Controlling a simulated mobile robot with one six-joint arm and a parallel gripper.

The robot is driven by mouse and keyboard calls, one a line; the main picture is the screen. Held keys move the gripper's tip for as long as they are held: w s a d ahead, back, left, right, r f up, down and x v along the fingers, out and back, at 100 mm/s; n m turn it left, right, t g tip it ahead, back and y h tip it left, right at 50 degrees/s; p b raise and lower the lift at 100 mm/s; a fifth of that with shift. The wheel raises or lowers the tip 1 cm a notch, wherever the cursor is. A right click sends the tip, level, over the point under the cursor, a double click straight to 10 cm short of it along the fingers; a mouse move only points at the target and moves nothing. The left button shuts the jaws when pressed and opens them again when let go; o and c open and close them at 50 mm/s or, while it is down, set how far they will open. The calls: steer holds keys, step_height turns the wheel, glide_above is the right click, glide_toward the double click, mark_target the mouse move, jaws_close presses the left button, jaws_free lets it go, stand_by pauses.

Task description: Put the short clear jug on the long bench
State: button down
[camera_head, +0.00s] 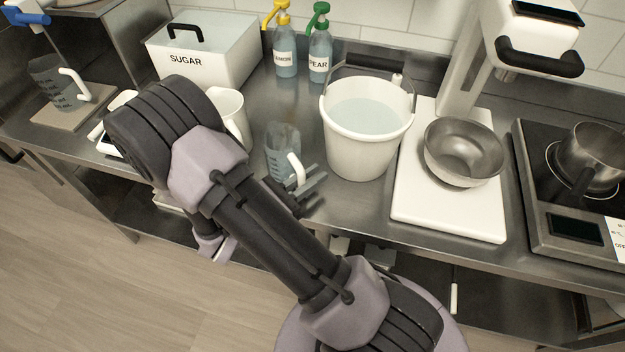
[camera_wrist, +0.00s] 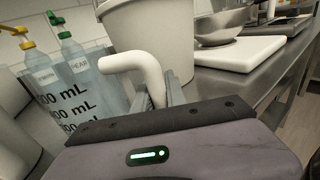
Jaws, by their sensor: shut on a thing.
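A clear jug (camera_head: 281,147) with a white handle and dark markings is in my gripper (camera_head: 306,188). In the wrist view the jug (camera_wrist: 72,100) shows large mL markings, and my gripper (camera_wrist: 162,98) is shut on its white handle. The jug looks upright over the steel long bench (camera_head: 345,205), left of the white bucket. Its base is partly hidden, so I cannot tell whether it touches the bench.
A white bucket of liquid (camera_head: 362,143) stands close to the right of my gripper. A white pitcher (camera_head: 233,118), partly behind my arm, is to the left. The sugar bin (camera_head: 205,70) and pump bottles (camera_head: 285,55) stand behind. A metal bowl (camera_head: 463,150) sits on a white machine's base.

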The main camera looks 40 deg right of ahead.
steer(key=shift+r, duration=0.1)
steer(key=c, duration=1.4)
jaws_free()
steer(key=shift+o, duration=0.2)
